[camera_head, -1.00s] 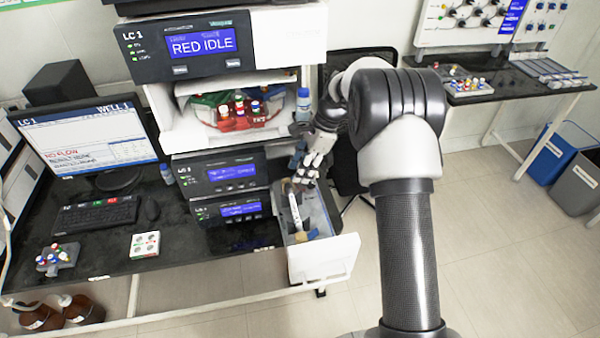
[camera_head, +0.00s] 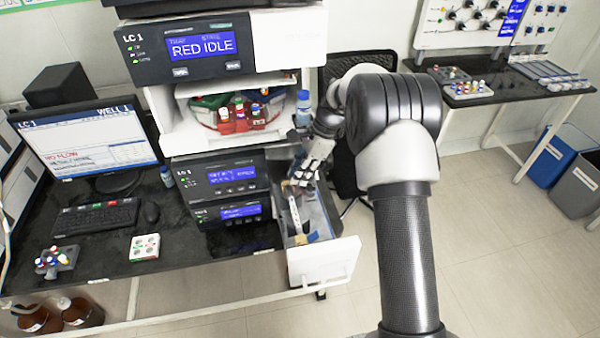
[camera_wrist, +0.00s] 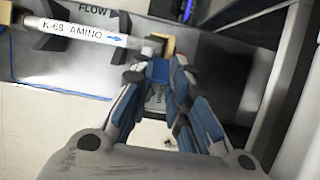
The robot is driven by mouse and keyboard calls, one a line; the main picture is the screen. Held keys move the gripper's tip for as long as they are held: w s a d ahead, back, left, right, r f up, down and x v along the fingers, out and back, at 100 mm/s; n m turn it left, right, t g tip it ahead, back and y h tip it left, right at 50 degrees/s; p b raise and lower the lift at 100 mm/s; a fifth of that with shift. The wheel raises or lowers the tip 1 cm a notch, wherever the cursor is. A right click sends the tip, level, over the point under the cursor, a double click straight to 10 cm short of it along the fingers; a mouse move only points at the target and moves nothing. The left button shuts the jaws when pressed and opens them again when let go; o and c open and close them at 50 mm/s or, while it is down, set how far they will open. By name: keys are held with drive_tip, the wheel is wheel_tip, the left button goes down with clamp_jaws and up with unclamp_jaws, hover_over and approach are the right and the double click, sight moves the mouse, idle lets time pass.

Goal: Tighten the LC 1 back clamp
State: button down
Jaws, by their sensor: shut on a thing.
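The pull-out drawer (camera_head: 322,256) under the LC 1 stack is open. A white column (camera_head: 295,212) lies in it, front to back. In the wrist view the column (camera_wrist: 72,32) reads "K-68 AMINO", with a blue arrow pointing toward the gripper. A yellowish clamp (camera_wrist: 167,42) stands at that end, the back clamp, partly hidden by my fingers. My gripper (camera_head: 301,178) is at the back of the drawer. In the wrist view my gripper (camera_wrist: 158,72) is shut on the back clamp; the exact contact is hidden. A yellowish front clamp (camera_head: 312,237) shows near the drawer front.
The LC 1 stack (camera_head: 212,205) stands close at the left of the gripper, with a bottle tray above. A blue-capped bottle (camera_head: 303,103) stands near my wrist. The monitor (camera_head: 88,138) and keyboard (camera_head: 95,220) are further left.

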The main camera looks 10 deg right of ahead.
sight(275, 196)
drive_tip(key=shift+r, duration=0.1)
drive_tip(key=a+r+h+p, duration=0.1)
drive_tip(key=h+p, duration=0.1)
drive_tip(key=p, duration=0.1)
drive_tip(key=shift+a, duration=0.1)
drive_tip(key=shift+a+h+p, duration=0.5)
drive_tip(key=shift+h+p, duration=0.45)
drive_tip(key=shift+h, duration=0.05)
drive_tip(key=shift+w+a+h, duration=0.1)
drive_tip(key=shift+a+h, duration=0.35)
drive_tip(key=shift+h, duration=0.45)
drive_tip(key=a+h+b, duration=0.1)
drive_tip(key=h+b, duration=0.1)
drive_tip(key=a+f+h+b, duration=0.1)
drive_tip(key=a+h+b, duration=0.1)
drive_tip(key=h, duration=0.1)
drive_tip(key=shift+b, duration=0.35)
drive_tip(key=h+b, duration=0.1)
drive_tip(key=a+h+b, duration=0.1)
drive_tip(key=h+b, duration=0.1)
drive_tip(key=f+h+b, duration=0.1)
drive_tip(key=shift+a+h+b, duration=0.3)
drive_tip(key=shift+b, duration=0.1)
drive_tip(key=shift+a+f+h+b, duration=0.15)
drive_tip(key=shift+a+h+b, duration=0.05)
drive_tip(key=shift+h+b, duration=0.5)
drive_tip(key=shift+a+f+h+b, duration=0.1)
drive_tip(key=shift+a+h+b, duration=0.1)
drive_tip(key=shift+h+b, duration=0.45)
